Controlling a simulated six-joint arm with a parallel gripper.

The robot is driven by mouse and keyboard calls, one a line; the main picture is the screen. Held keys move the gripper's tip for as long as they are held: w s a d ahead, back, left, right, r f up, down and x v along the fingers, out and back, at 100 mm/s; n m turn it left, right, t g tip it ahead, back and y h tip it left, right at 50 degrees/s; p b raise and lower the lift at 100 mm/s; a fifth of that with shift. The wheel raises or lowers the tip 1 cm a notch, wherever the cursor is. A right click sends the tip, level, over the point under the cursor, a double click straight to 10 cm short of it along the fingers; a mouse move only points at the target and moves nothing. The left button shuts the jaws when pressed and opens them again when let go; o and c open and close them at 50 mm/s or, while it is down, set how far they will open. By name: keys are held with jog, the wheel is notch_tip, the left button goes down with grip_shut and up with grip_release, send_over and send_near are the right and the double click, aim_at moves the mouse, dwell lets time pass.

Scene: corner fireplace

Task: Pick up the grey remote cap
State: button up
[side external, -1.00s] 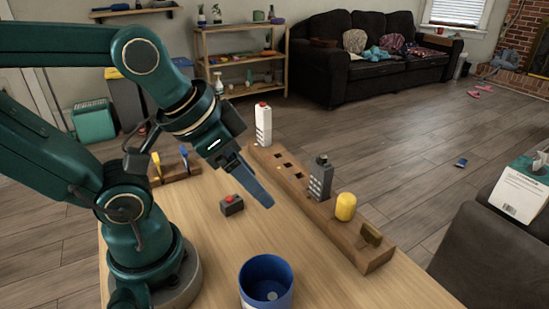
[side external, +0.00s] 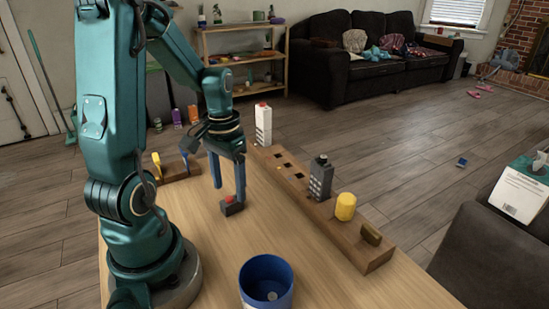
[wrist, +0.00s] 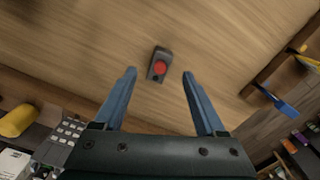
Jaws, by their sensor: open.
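The grey remote cap, a small dark grey block with a red round button (side external: 231,208), lies on the wooden table. It also shows in the wrist view (wrist: 160,65), just beyond and between the fingertips. My gripper (side external: 229,192) points down with its two blue fingers apart and empty. In the side view its tips are just above the cap, and one finger overlaps the cap's back edge. In the wrist view my gripper (wrist: 159,73) has one finger to each side of the cap, with clear wood between. I cannot tell the exact height gap.
A blue cup (side external: 266,280) stands at the front. A small tool rack (side external: 180,170) is at the back left.

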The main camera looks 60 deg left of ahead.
aim_at(230, 197)
jog(key=shift+f, duration=1.9)
